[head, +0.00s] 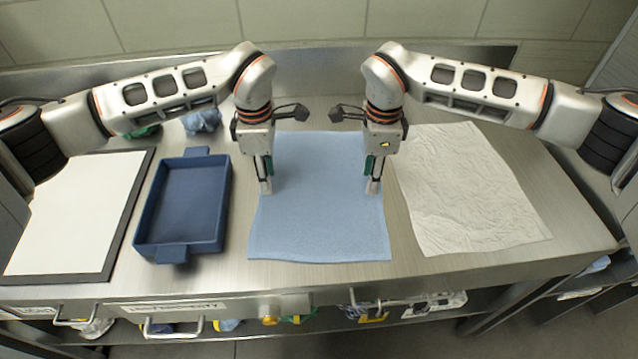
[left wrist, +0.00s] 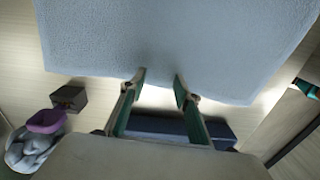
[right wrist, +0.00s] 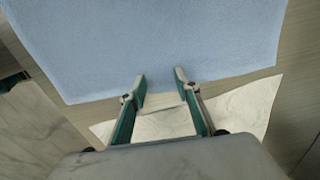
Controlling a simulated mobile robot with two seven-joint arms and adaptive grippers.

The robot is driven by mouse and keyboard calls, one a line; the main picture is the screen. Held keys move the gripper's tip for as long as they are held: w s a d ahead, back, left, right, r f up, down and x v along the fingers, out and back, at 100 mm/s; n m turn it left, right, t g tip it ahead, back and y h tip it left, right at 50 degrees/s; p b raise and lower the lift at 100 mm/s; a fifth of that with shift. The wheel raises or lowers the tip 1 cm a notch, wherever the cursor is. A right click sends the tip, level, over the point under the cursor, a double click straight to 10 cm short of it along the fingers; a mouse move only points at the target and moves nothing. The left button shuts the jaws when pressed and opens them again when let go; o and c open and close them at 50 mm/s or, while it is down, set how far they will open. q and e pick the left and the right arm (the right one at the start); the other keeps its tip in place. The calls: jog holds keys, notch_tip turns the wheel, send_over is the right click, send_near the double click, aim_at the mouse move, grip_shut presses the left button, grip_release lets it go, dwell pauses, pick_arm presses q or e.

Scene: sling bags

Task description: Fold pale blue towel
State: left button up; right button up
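The pale blue towel (head: 320,225) lies flat and spread out on the steel counter in the head view. It also fills the upper part of the left wrist view (left wrist: 180,45) and the right wrist view (right wrist: 150,45). My left gripper (head: 266,190) points down at the towel's left edge. In the left wrist view its fingers (left wrist: 159,80) are apart with nothing between them. My right gripper (head: 373,190) points down at the towel's right edge. In the right wrist view its fingers (right wrist: 158,80) are also apart and empty. I cannot tell whether the fingertips touch the towel.
A dark blue tray (head: 226,205) stands left of the towel, with a white board in a dark frame (head: 75,205) further left. A crinkled white cloth (head: 470,195) lies on the right. A bluish crumpled item (head: 203,121) is behind the tray. The counter (head: 300,275) is bare in front of the towel.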

pick_arm(q)
jog(key=shift+f, duration=0.1)
pick_arm(e)
jog(key=shift+f, duration=0.1)
pick_arm(q)
jog(key=shift+f, duration=0.15)
pick_arm(e)
jog(key=shift+f, duration=0.15)
pick_arm(q)
jog(key=shift+f, duration=0.1)
grip_shut()
pick_arm(e)
jog(key=shift+f, duration=0.15)
grip_shut()
